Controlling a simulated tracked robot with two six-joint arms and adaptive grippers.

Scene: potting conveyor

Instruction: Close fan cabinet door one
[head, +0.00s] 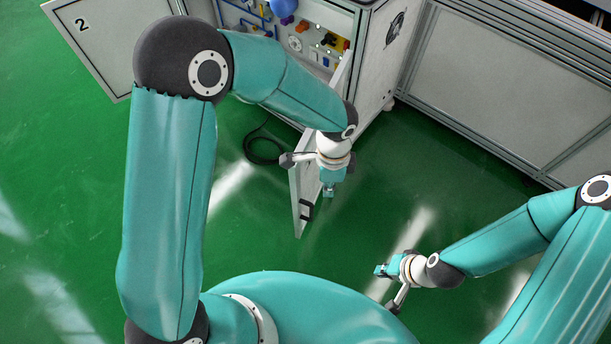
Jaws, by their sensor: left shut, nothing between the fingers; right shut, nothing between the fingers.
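The fan cabinet (375,70) stands at the top middle, its front open. A white door (297,205) on its right side stands swung out and shows nearly edge-on, with a dark handle (306,210) near its free end. No number shows on it; I take it as door one. My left gripper (329,190) is shut and empty, pointing down right beside this door, on its right in the picture. I cannot tell whether they touch. My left forearm hides part of the door and cabinet. My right gripper (381,271) is shut and empty, low over the floor, apart from the door.
Another open door (100,40), marked 2, stands at the upper left. Inside the cabinet is a panel (296,43) with coloured parts. A black cable (262,150) lies coiled on the green floor. A framed conveyor side (500,80) runs along the upper right. Floor between is clear.

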